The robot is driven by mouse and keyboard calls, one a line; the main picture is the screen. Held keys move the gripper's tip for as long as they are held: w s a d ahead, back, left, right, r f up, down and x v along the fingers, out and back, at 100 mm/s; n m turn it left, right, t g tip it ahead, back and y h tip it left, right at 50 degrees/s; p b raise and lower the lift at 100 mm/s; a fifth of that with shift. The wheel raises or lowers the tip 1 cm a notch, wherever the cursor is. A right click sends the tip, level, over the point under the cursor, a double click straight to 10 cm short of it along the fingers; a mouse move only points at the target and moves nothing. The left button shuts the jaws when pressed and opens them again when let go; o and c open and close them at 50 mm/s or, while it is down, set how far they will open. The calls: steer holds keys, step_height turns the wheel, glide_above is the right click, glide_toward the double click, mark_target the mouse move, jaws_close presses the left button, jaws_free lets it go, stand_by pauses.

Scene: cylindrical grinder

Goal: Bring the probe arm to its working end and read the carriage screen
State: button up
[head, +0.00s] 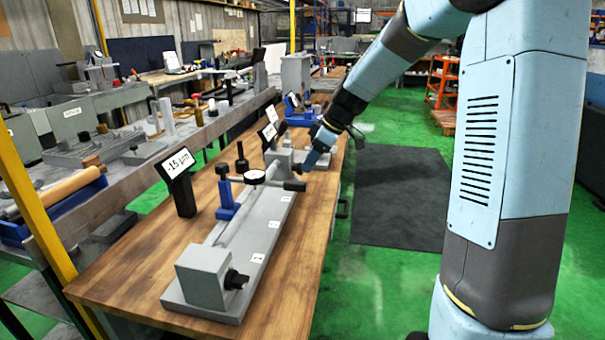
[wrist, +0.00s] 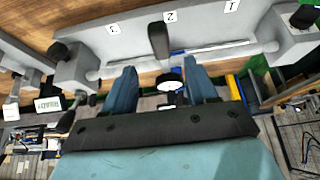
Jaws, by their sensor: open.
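A grey fixture (head: 262,232) with a long base plate lies along the wooden table in the head view. A round dial gauge (head: 254,176) sits over its bar beside a blue post (head: 226,196); the dial also shows between my fingers in the wrist view (wrist: 170,86). A black handle (head: 294,185) sticks out at the fixture's right side and appears beyond my fingertips in the wrist view (wrist: 158,40). I cannot tell which part is the probe arm. A screen (head: 178,164) on a black post reads "-15 µm". My gripper (head: 309,164) is open and empty near the handle (wrist: 160,66).
Smaller screens (head: 269,132) stand farther back, their text too small to read. A blue device (head: 300,112) is at the table's far end. A cluttered bench (head: 130,150) runs along the left. Numbered labels (wrist: 170,16) mark the fixture's base. The table's front right is clear.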

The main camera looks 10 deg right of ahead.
steer(key=shift+v, duration=1.85)
steer(key=s+d+r+m+t+h, duration=0.1)
steer(key=s+m, duration=0.3)
steer(key=s, duration=0.6)
steer(key=s+d+r+m+t+h, duration=0.1)
steer(key=s+d+r+m+h, duration=0.1)
steer(key=s, duration=0.9)
steer(key=s+d+r+m+t+h, duration=0.1)
steer(key=s+d+r+m+h, duration=0.1)
steer(key=s+d+m, duration=0.3)
steer(key=s+r+m, duration=0.1)
steer(key=s+m, duration=0.2)
steer(key=s, duration=0.3)
steer(key=shift+s+t, duration=0.25)
steer(key=shift+t, duration=0.05)
steer(key=shift+d, duration=0.1)
stand_by(0.6)
